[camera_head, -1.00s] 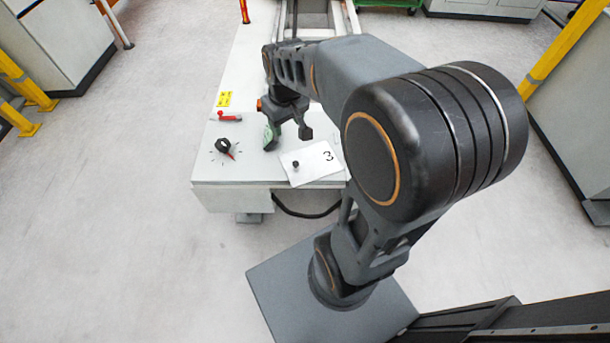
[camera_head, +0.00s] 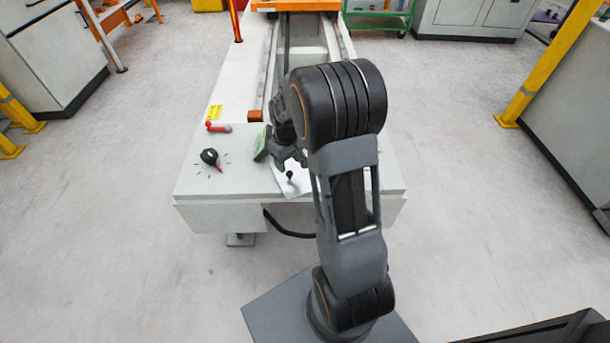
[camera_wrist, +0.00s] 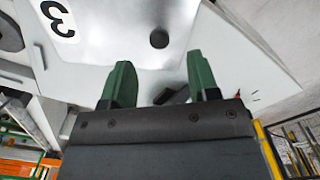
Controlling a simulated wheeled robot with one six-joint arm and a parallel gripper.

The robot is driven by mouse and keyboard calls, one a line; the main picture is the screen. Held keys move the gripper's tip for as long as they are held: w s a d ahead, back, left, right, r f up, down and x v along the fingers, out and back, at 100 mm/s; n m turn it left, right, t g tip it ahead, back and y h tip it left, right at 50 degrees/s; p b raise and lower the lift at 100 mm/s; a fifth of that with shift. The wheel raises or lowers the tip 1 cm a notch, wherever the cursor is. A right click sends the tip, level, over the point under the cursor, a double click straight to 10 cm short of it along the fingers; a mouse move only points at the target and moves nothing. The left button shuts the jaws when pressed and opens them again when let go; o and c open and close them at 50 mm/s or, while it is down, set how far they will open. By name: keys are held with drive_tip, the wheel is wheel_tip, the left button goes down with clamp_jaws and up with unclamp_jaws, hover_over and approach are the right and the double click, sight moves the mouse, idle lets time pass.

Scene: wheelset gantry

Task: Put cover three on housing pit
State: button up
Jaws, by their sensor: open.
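Cover three is a thin pale plate (camera_head: 296,184) with a dark knob (camera_head: 289,174), lying on the front of the light bench top. My gripper (camera_head: 281,156) is just above and behind the knob and hides much of the plate. In the wrist view the plate (camera_wrist: 110,28) shows its black "3" and the round knob (camera_wrist: 159,38). My gripper's green fingers (camera_wrist: 160,62) are apart with nothing held between them, and the knob is just beyond their tips. I cannot make out the housing pit for certain.
A black dial with a red pointer (camera_head: 209,156) and a red handle (camera_head: 218,127) are on the bench's left side. A round grey shape (camera_wrist: 10,35) is cut off at the wrist view's left edge. Yellow posts (camera_head: 545,70) stand right. The floor beside the bench is clear.

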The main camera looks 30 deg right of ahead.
sight(289, 172)
drive_tip(key=shift+f+b, duration=1)
drive_tip(key=shift+f, duration=1.85)
drive_tip(key=shift+r, duration=0.1)
clamp_jaws()
